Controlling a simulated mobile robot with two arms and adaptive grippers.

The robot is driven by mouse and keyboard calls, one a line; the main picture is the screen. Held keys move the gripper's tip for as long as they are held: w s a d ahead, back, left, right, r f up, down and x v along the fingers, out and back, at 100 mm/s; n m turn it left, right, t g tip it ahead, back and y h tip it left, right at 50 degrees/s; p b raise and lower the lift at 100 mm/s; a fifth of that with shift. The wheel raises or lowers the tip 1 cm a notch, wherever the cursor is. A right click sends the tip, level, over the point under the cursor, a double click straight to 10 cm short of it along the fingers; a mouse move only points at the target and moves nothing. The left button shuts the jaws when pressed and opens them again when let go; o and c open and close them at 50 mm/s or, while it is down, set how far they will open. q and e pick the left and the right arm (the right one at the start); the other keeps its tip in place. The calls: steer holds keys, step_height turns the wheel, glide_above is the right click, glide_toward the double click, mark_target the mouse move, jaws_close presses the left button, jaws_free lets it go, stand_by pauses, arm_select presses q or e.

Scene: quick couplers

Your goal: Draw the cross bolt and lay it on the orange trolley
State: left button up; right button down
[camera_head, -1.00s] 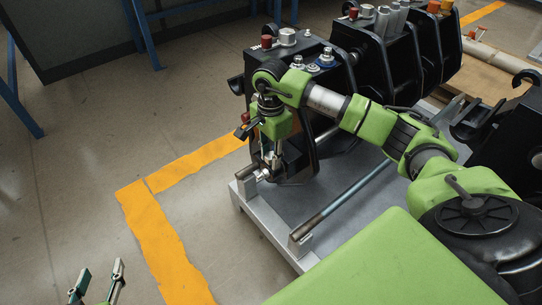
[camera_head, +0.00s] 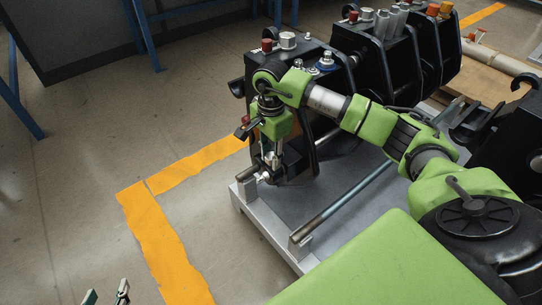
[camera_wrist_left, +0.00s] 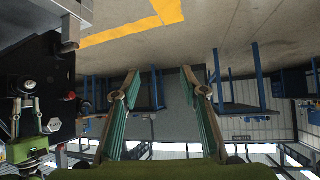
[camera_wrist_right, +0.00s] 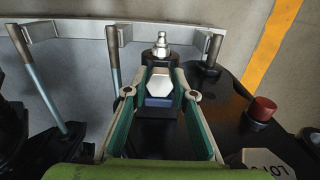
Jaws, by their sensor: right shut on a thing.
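My right gripper (camera_head: 270,158) points down at the front of the nearest black coupler (camera_head: 300,110). In the right wrist view its fingers (camera_wrist_right: 161,93) are shut on a pale hexagonal head, apparently the cross bolt (camera_wrist_right: 160,86), with a blue part just below it. A shiny metal nipple (camera_wrist_right: 161,46) stands on the black part beyond the fingertips. The bolt's shank is hidden, so I cannot tell how far it sits in the coupler. My left gripper (camera_wrist_left: 158,90) is open and empty; its tips (camera_head: 106,295) show at the head view's bottom left. I see no orange trolley.
The coupler stands on a grey metal frame (camera_head: 265,226) with a long rod (camera_head: 345,195) along it. More black couplers (camera_head: 385,40) stand behind. A wooden pallet (camera_head: 490,75) is at right. The floor at left, with yellow tape (camera_head: 160,235), is clear.

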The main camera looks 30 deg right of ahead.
steer(key=shift+r, duration=0.4)
steer(key=shift+r+p, duration=0.5)
steer(key=shift+p, duration=0.1)
steer(key=shift+r+p, duration=0.35)
steer(key=shift+r, duration=0.15)
steer(key=shift+r+p, duration=0.3)
steer(key=shift+r, duration=0.3)
steer(key=shift+r+p, duration=1)
steer(key=shift+r, duration=0.15)
arm_select(q)
steer(key=s+a+f+g, duration=0.2)
steer(key=s+g, duration=0.1)
steer(key=s, duration=0.3)
steer(key=s+a+f+g+y, duration=0.1)
steer(key=s+a+f+g, duration=0.1)
steer(key=s, duration=0.5)
steer(key=shift+f+g+y, duration=0.25)
steer(key=shift+g+y, duration=0.05)
steer(key=shift+g, duration=0.6)
arm_select(e)
steer(key=shift+r, duration=0.15)
arm_select(q)
steer(key=shift+w+r, duration=0.1)
